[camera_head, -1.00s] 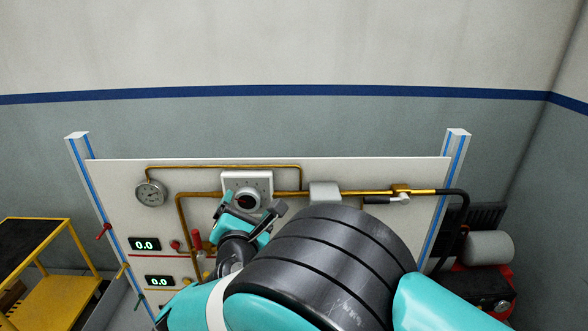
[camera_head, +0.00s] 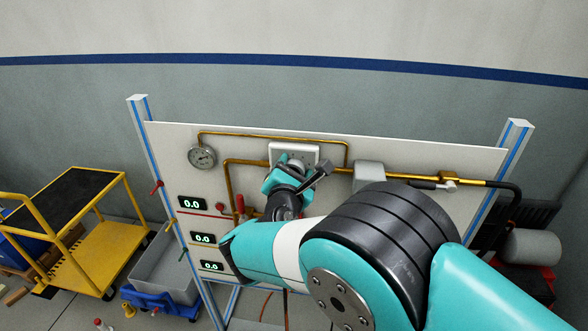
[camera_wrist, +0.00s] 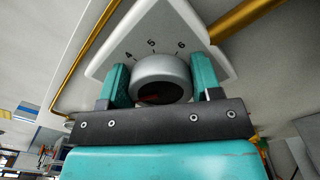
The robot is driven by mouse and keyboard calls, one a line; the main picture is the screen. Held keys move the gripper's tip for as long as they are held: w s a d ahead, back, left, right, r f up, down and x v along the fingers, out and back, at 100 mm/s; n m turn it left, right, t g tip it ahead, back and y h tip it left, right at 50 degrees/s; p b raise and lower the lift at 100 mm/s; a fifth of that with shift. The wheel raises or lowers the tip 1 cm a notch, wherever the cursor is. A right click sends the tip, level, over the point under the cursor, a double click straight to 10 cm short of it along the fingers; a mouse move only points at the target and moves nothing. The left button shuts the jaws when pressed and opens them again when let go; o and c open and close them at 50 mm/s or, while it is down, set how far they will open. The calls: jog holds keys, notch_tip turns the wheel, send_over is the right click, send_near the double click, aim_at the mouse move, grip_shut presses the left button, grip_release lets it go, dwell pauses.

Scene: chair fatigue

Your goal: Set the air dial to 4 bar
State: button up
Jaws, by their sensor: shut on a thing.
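The air dial is a round silver-grey knob (camera_wrist: 162,70) on a white plate (camera_wrist: 205,52), with the numbers 4, 5 and 6 showing along the plate in the wrist view. The teal fingers of my gripper (camera_wrist: 160,82) stand on either side of the knob and are shut on it. The round pressure gauge (camera_head: 202,157) is too small to read.
Brass pipes (camera_head: 228,188) run around the dial, and a grey block (camera_head: 368,175) and a valve with a lever (camera_head: 447,182) lie to its right. Displays reading 0.0 (camera_head: 191,204) are at lower left. A yellow cart (camera_head: 80,235) stands further left.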

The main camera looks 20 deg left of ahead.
jog(key=shift+f+m+b, duration=0.15)
jog(key=shift+m+b, duration=0.15)
jog(key=shift+b, duration=0.3)
jog(key=m+b, duration=0.2)
jog(key=b, duration=0.1)
jog(key=shift+f, duration=0.2)
jog(key=m+b, duration=0.4)
jog(key=b, duration=0.3)
jog(key=shift+d+f, duration=0.1)
jog(key=shift+f, duration=0.05)
jog(key=m+b, duration=0.3)
jog(key=b, duration=0.1)
jog(key=shift+m+b, duration=0.35)
jog(key=shift+m, duration=0.05)
jog(key=m+b, duration=0.2)
jog(key=b, duration=0.1)
jog(key=shift+m, duration=0.4)
jog(key=shift+r, duration=0.2)
jog(key=o, duration=0.9)
